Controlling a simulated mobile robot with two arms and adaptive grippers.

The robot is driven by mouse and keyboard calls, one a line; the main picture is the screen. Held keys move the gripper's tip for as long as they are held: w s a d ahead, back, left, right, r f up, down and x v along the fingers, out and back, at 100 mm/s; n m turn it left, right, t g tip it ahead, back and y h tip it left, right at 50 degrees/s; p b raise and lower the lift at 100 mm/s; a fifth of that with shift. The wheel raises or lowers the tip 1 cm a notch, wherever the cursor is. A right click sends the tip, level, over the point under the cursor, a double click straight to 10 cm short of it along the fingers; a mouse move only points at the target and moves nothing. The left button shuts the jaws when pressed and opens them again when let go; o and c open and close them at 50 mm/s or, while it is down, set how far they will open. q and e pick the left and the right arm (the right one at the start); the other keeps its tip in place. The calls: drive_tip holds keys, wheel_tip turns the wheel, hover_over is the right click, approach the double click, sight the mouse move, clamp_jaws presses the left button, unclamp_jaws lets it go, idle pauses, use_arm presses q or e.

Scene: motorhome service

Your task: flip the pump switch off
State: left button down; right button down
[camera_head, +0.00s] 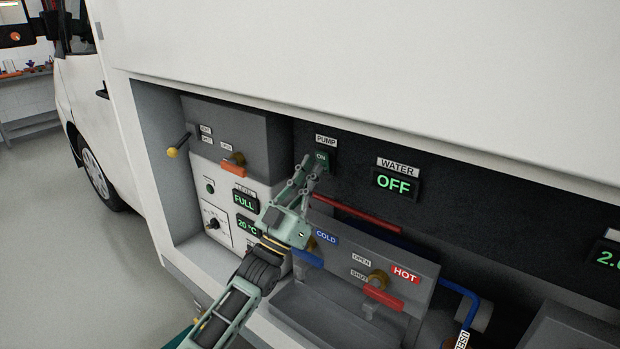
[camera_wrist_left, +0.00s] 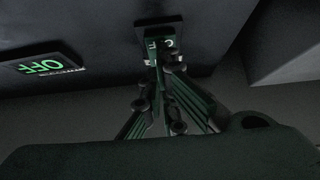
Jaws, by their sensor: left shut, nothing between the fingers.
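The pump switch (camera_head: 321,156) sits on the dark back panel of the service bay, under a PUMP label (camera_head: 326,140). My right gripper is not in view.
A WATER display (camera_head: 397,184) to the right reads OFF. Below are a red bar (camera_head: 357,213), a COLD label (camera_head: 326,237), a HOT valve with a red handle (camera_head: 383,297) and a sink-like basin (camera_head: 325,315). An orange-handled valve (camera_head: 232,167) and gauges are on the left.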

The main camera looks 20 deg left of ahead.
use_arm(q)
drive_tip(key=v, duration=1.2)
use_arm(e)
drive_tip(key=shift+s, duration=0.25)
use_arm(q)
drive_tip(key=shift+f, duration=0.15)
